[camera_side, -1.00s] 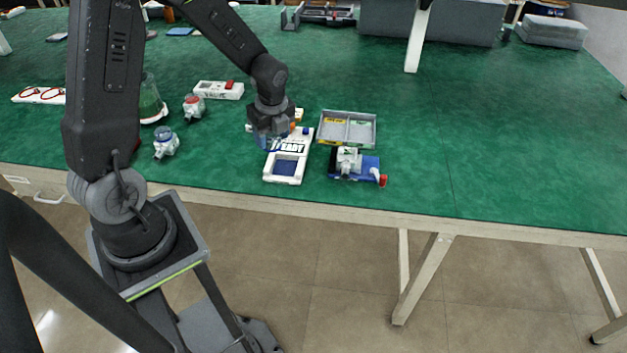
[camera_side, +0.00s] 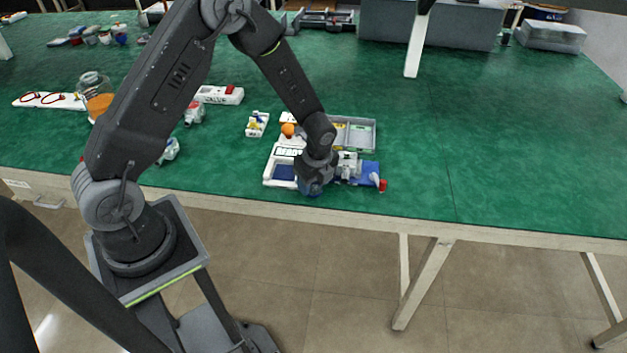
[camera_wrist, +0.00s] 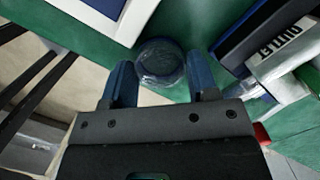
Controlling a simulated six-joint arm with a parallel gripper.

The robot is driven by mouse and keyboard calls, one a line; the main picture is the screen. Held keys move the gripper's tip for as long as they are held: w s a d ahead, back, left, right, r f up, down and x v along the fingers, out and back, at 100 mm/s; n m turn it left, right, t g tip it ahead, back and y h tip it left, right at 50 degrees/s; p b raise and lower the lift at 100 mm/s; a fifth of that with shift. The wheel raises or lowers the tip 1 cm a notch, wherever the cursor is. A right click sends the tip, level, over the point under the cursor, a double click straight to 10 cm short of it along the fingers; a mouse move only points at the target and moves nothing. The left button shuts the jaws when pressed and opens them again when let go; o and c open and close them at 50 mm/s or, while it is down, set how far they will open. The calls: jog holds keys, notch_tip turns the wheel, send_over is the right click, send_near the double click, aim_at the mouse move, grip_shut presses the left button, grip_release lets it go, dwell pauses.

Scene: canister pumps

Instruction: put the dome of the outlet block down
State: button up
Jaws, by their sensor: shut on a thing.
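The clear dome (camera_wrist: 160,62) is a round, see-through cup. In the wrist view it sits between the two blue fingertips of my gripper (camera_wrist: 163,85), which is shut on it. The outlet block (camera_wrist: 283,55), a grey-white part lettered OUTLET, is to the right of the dome in the wrist view, apart from it. In the side view my gripper (camera_side: 312,187) is low over the front of the table, just left of the outlet block (camera_side: 348,168) on its blue base. The dome is mostly hidden there by my gripper.
A white panel (camera_side: 269,173) with a dark window lies left of my gripper. A grey sorting tray (camera_side: 362,136) stands behind the outlet block. A red-capped part (camera_side: 382,185) is at the blue base's right end. The green table (camera_side: 510,160) is clear to the right.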

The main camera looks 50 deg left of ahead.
aim_at(318, 187)
jog(key=shift+f, duration=0.15)
jog(key=o, duration=0.9)
jog(key=s+d+r+n+t, duration=0.1)
jog(key=s+d+r+n, duration=0.15)
jog(key=r, duration=0.65)
jog(key=s+d+r+n+t, duration=0.1)
jog(key=s+r+n, duration=0.2)
jog(key=r, duration=0.5)
jog(key=s+d+r+n+t, duration=0.1)
jog(key=s+r+n, duration=0.2)
jog(key=r, duration=0.6)
jog(key=shift+s+d+r+n+t+h, duration=0.4)
jog(key=shift+s+r+n, duration=0.4)
jog(key=shift+s+n, duration=0.95)
jog(key=shift+s+d+r+n+t+h, duration=0.2)
jog(key=shift+s+d+r+n+t, duration=0.45)
jog(key=shift+s+n, duration=1.05)
jog(key=shift+s+d+r+n+t+h, duration=0.25)
jog(key=shift+s+r+n, duration=0.9)
jog(key=shift+s, duration=1.05)
jog(key=shift+f, duration=0.2)
